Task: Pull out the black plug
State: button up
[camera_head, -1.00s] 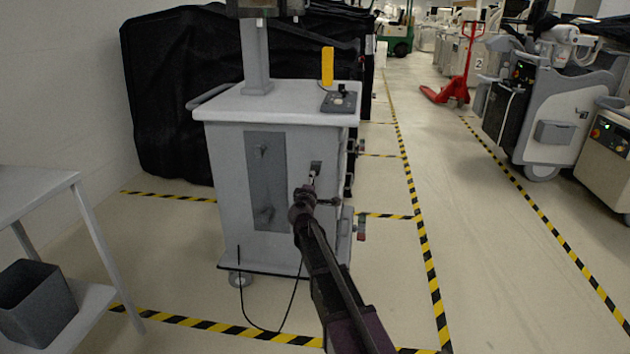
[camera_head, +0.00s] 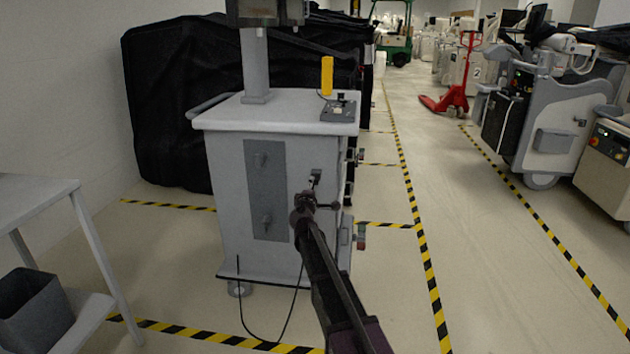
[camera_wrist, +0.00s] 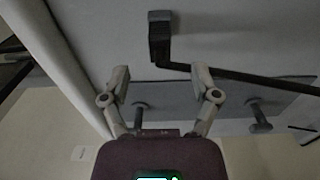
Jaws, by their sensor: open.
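The black plug (camera_wrist: 159,44) sits in a grey socket (camera_wrist: 160,16) on the cart's side panel in the wrist view. A black cable bends off it to the right. In the head view the plug (camera_head: 314,180) is small and dark, just above my gripper (camera_head: 304,198). In the wrist view my gripper (camera_wrist: 159,72) is open, with one finger on each side of the plug's line. The fingertips are just short of the plug's near end, and nothing is between them.
The grey cart (camera_head: 225,170) carries a control box (camera_head: 338,110) on top. Its cable (camera_head: 290,310) hangs to the floor. A side table (camera_head: 40,185) with a dark bin (camera_head: 35,310) stands at left. The aisle (camera_head: 450,200) at right is clear.

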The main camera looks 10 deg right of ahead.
jog(key=shift+x, duration=3.25)
grip_shut()
jog(key=shift+s+a, duration=0.1)
jog(key=shift+s, duration=0.1)
jog(key=shift+s+a, duration=0.15)
jog(key=shift+s, duration=0.3)
jog(key=shift+s+a, duration=0.2)
jog(key=shift+s, duration=0.45)
jog(key=shift+v, duration=1.4)
jog(key=shift+s, duration=0.25)
